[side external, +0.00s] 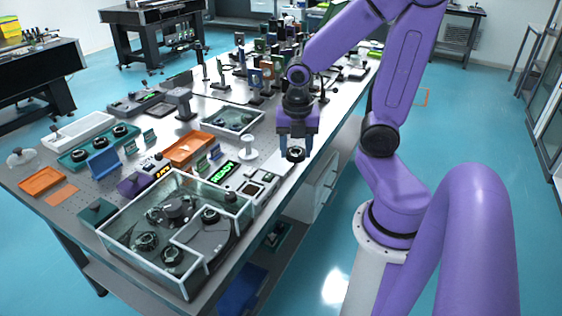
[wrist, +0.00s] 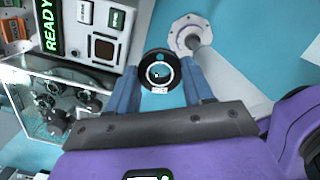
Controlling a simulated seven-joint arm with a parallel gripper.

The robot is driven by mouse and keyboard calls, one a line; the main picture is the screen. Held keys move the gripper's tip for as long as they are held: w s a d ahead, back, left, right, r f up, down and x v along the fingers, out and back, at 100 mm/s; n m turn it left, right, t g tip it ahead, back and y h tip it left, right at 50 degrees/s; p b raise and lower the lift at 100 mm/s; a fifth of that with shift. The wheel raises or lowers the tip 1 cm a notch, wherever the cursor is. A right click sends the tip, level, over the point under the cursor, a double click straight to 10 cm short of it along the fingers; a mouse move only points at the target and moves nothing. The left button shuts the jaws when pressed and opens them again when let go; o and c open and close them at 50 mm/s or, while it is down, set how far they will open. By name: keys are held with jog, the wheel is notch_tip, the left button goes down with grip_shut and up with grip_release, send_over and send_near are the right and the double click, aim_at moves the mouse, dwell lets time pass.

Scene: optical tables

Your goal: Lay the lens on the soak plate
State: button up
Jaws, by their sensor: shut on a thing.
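The lens is a small black ring with clear glass (side external: 295,155), and in the wrist view (wrist: 160,76) a small white label shows on its near rim. My gripper (side external: 296,152) is shut on the lens, with one blue finger on each side, also seen in the wrist view (wrist: 161,72). The lens hangs in the air by the table's right edge. A pale unit with a dark square pad (wrist: 103,48) and a green READY display (wrist: 48,28) lies left of the lens in the wrist view; I cannot tell whether this pad is the soak plate. Nothing lies on the pad.
A glass-walled enclosure (side external: 108,232) with several round mounts stands at the table's near end. A white spool-like post (side external: 248,146) stands left of my gripper. Orange trays (side external: 188,149) and a teal tray (side external: 78,158) lie farther left.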

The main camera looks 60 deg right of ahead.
jog(key=s+d+m, duration=0.1)
jog(key=d+m, duration=0.2)
jog(key=d, duration=0.1)
send_over(277, 165)
jog(key=f, duration=0.9)
jog(key=shift+s+a+f, duration=0.2)
jog(key=shift+s+a, duration=0.1)
jog(key=shift+w+d+f, duration=0.1)
jog(key=shift+w+f, duration=0.05)
jog(key=shift+f, duration=0.1)
jog(key=shift+w+f, duration=0.1)
jog(key=shift+f, duration=1.5)
jog(key=shift+f, duration=0.15)
jog(key=o, duration=1)
jog(key=shift+o, duration=0.2)
